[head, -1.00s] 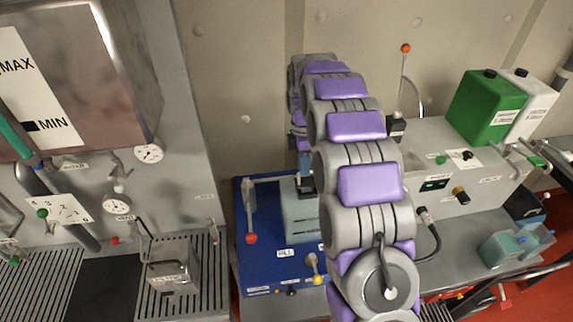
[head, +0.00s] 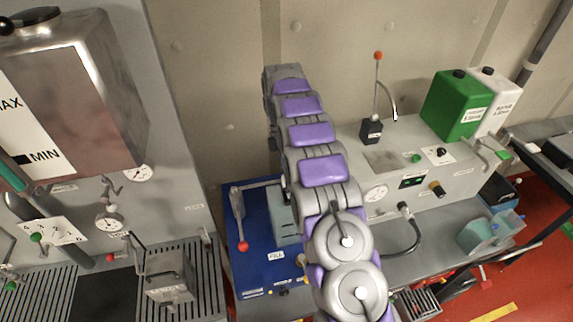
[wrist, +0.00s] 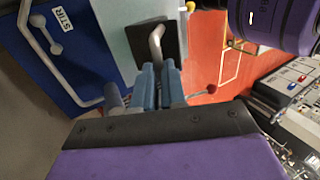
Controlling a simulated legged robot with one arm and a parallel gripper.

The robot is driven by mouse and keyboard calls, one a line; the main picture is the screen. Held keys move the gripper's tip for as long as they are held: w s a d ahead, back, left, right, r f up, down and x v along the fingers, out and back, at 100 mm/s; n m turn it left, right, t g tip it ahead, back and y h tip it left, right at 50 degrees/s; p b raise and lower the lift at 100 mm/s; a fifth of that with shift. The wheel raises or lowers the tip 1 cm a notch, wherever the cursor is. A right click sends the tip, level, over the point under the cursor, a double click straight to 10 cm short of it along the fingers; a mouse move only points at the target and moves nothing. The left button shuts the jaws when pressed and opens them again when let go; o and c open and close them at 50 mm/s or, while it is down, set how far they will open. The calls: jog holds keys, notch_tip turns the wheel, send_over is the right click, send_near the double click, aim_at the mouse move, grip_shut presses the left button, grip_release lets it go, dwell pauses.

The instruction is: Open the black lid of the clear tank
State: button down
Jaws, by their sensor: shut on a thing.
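The clear tank (head: 284,219) stands on a blue base (head: 262,268) in the head view, partly behind my arm. In the wrist view the tank (wrist: 117,18) shows as a pale blue-grey body beside the blue base (wrist: 62,65). The black lid (wrist: 142,44) is a dark square with a pale bent handle (wrist: 156,42). My gripper (wrist: 158,70) has blue fingers closed around the lower end of this handle. How far the lid is tilted I cannot tell. My arm hides the lid and gripper in the head view.
A lever with a red knob (head: 241,222) stands left of the tank. A grey console (head: 385,185) with an upright red-tipped lever (head: 377,80) is to the right. Green (head: 455,105) and white (head: 496,100) canisters stand behind. A metal tank (head: 90,95) is at left.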

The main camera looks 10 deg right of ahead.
dwell(0.4)
jog(key=c, duration=1.2)
grip_release()
jog(key=shift+w, duration=0.1)
jog(key=shift+r+p, duration=0.6)
jog(key=shift+p, duration=0.1)
jog(key=shift+s+a+r+b, duration=0.1)
jog(key=shift+s+r+b, duration=0.35)
jog(key=shift+s, duration=2.2)
jog(key=shift+s+a+r+b, duration=0.2)
jog(key=shift+s+r, duration=0.55)
jog(key=shift+s, duration=1.95)
jog(key=shift+s+a+r+b, duration=0.1)
jog(key=shift+s+r+b, duration=0.35)
jog(key=shift+s, duration=2.2)
jog(key=shift+r, duration=0.15)
